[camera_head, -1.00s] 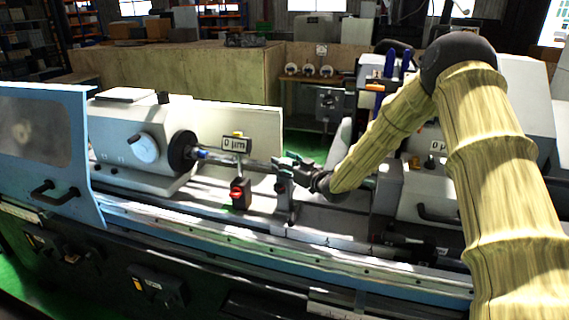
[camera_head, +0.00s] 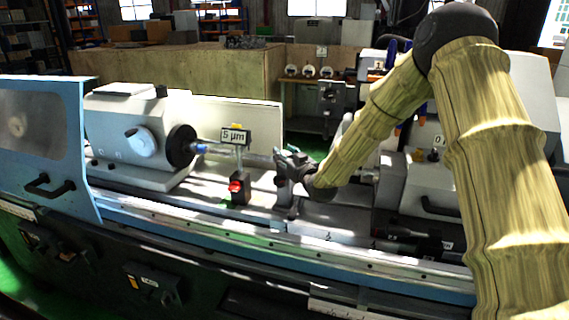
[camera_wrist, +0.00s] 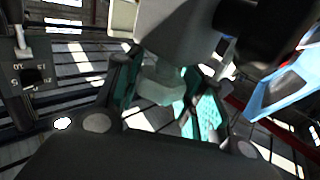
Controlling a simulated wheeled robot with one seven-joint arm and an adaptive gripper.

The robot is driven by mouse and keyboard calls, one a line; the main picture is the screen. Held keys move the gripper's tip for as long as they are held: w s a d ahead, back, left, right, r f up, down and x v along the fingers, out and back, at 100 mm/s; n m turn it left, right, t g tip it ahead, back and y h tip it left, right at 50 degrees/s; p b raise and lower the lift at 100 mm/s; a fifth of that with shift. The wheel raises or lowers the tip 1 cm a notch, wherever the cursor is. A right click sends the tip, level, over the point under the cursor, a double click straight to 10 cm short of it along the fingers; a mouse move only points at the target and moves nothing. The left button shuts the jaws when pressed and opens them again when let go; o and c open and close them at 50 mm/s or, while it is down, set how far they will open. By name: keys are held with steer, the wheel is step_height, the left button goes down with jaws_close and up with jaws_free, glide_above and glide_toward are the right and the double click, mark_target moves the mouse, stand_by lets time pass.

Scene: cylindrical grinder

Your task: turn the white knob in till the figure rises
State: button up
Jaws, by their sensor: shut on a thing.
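In the wrist view a pale whitish knob (camera_wrist: 160,84) sits between the two teal-padded fingers of my gripper (camera_wrist: 163,98). My gripper is shut on it, and its body hides the lower part of that view. In the head view my gripper (camera_head: 285,160) is at the middle of the machine bed, and the knob is hidden there behind the fingers.
The grey headstock (camera_head: 130,135) with its dark chuck stands at the left, behind a blue sliding door (camera_head: 88,150). A red-knobbed dark stand (camera_head: 239,188) is close to the left of my gripper. The grey tailstock side (camera_head: 432,185) is at the right.

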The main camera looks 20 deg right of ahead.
steer(key=shift+m+h+b, duration=1.5)
steer(key=shift+h, duration=0.8)
steer(key=shift+r+m+h, duration=0.1)
steer(key=shift+m+h, duration=0.3)
steer(key=shift+h, duration=0.3)
steer(key=o, duration=1)
steer(key=shift+o, duration=0.2)
steer(key=s+a, duration=0.1)
steer(key=s, duration=1)
steer(key=shift+s+a, duration=0.3)
steer(key=shift+s, duration=0.1)
